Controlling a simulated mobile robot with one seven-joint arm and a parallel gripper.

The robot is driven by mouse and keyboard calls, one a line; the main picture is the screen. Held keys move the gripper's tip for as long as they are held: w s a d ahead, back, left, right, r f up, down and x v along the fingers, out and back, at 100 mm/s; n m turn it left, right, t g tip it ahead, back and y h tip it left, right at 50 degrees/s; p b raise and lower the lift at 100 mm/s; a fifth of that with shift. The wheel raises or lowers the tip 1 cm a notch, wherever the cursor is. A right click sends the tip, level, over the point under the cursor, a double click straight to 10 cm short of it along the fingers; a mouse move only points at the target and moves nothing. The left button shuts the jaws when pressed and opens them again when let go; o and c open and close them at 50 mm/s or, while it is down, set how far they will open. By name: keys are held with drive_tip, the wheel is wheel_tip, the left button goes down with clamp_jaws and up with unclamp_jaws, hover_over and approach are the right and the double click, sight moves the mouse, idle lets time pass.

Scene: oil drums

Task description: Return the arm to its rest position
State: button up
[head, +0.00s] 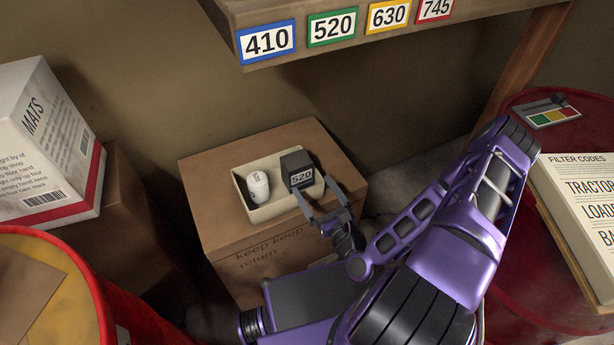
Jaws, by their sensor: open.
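My purple arm reaches in from the lower right of the head view. My gripper (322,205) is open at the right front edge of a cream tray (262,213). Its two grey fingers point toward a dark block (297,163) labelled 520, which sits in the right part of the tray. I cannot tell whether the fingers touch the block. A white cylinder (258,186) with small dark print is in the left part of the tray. The tray rests on a brown cardboard box (215,210).
A shelf edge with number tags (332,26) overhangs the back. A white MATS box (48,140) and a red drum with yellow top (75,275) stand left. At right, a red drum (515,290) bears a FILTER CODES board (580,200) and a colour-striped device (547,115).

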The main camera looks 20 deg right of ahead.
sight(297, 161)
drive_tip(key=shift+s+d, duration=0.1)
drive_tip(key=shift+s, duration=0.5)
drive_tip(key=w, duration=0.4)
drive_tip(key=w+a, duration=0.1)
drive_tip(key=w, duration=0.3)
drive_tip(key=w+a, duration=0.1)
drive_tip(key=w, duration=0.3)
drive_tip(key=shift+a+f+b, duration=0.2)
drive_tip(key=shift+a+b, duration=0.05)
drive_tip(key=shift+b, duration=0.15)
wheel_tip(297, 161, up, 3)
drive_tip(key=shift+d+f+p, duration=0.1)
drive_tip(key=shift+f+p, duration=0.1)
drive_tip(key=shift+p, duration=0.3)
drive_tip(key=shift+s+r, duration=0.1)
drive_tip(key=shift+r, duration=0.55)
drive_tip(key=shift+f, duration=0.1)
